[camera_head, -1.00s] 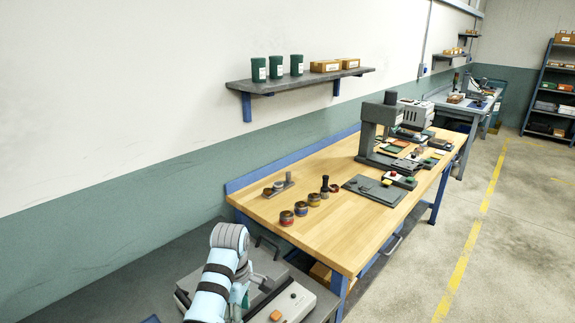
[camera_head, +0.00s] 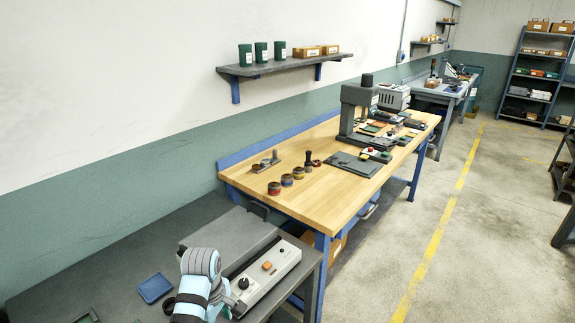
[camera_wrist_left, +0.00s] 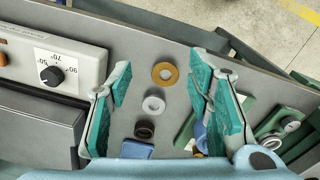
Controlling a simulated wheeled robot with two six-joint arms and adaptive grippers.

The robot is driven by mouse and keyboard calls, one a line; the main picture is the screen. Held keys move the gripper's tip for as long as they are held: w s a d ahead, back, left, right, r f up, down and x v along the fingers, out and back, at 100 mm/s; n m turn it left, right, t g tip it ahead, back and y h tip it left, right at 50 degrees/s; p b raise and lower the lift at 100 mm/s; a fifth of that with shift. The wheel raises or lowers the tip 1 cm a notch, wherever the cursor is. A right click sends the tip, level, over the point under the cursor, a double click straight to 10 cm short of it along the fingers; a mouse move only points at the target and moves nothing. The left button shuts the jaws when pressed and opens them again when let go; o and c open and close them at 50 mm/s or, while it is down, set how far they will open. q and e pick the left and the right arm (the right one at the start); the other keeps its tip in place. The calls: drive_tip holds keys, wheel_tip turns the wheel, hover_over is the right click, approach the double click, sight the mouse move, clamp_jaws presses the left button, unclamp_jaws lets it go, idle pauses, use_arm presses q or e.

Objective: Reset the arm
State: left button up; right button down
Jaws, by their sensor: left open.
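My left arm (camera_head: 197,285) is light blue and dark-banded and rises from the bottom of the head view over the grey table's front; its gripper is hidden or not distinguishable there. In the left wrist view my left gripper (camera_wrist_left: 162,64) has teal fingers spread wide apart with nothing held. Below and between the fingers an orange ring (camera_wrist_left: 165,75), a white ring (camera_wrist_left: 153,105) and a black ring (camera_wrist_left: 145,130) lie in a row on the grey table. My right gripper is in no view.
A control box with a black knob (camera_head: 243,283) stands on the grey table (camera_head: 120,262). A blue tray (camera_head: 155,288) lies left of my arm. The floor to the right is open.

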use_arm(q)
drive_tip(key=s+a+f+m+t, duration=0.1)
drive_tip(key=s+a+f+m, duration=0.15)
drive_tip(key=s, duration=0.35)
drive_tip(key=s+a+f+m+y, duration=0.1)
drive_tip(key=s+a+f+m, duration=0.2)
drive_tip(key=s, duration=0.4)
drive_tip(key=s+a+f+m+t, duration=0.1)
drive_tip(key=s+a+m, duration=0.1)
drive_tip(key=s+m, duration=0.3)
drive_tip(key=s+r+m+t, duration=0.1)
drive_tip(key=s+r+m, duration=0.25)
drive_tip(key=s, duration=0.65)
wheel_tip(320, 180, down, 21)
drive_tip(key=a+g+b, duration=0.1)
drive_tip(key=a+b, duration=0.1)
drive_tip(key=a, duration=0.1)
drive_tip(key=s+f+g+b, duration=0.1)
drive_tip(key=s+f, duration=1.3)
drive_tip(key=s, duration=0.1)
drive_tip(key=shift+f, duration=0.25)
